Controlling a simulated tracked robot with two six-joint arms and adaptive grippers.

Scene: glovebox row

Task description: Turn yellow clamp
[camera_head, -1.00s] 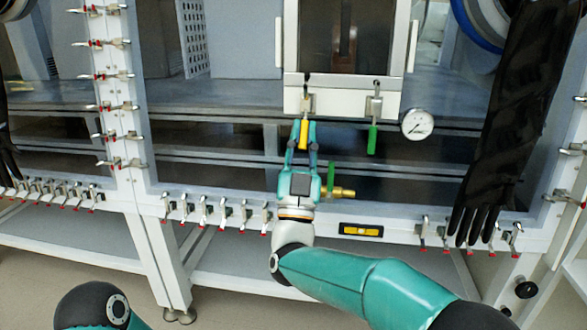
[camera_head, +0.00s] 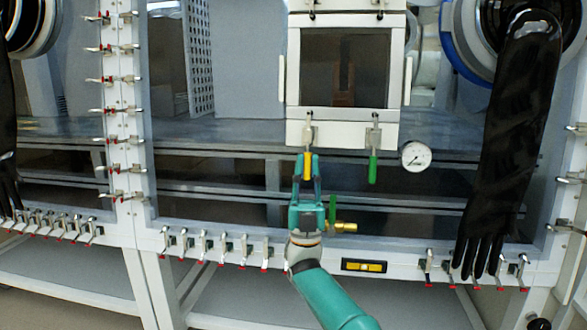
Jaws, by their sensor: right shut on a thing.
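The yellow clamp (camera_head: 308,165) hangs below the left part of the white window frame's lower edge, its handle pointing down. My right gripper (camera_head: 307,172) comes up from below, its two fingers on either side of the yellow handle and shut on it. The fingers partly hide the lower end of the handle. A clamp with a green handle (camera_head: 373,169) hangs to the right, apart from the gripper. My left gripper does not show.
A round gauge (camera_head: 415,155) sits right of the green clamp. A brass valve with a green lever (camera_head: 343,226) is close right of my right gripper. A black glove (camera_head: 510,140) hangs at the right. Several red-tipped clamps line the lower rail (camera_head: 205,246).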

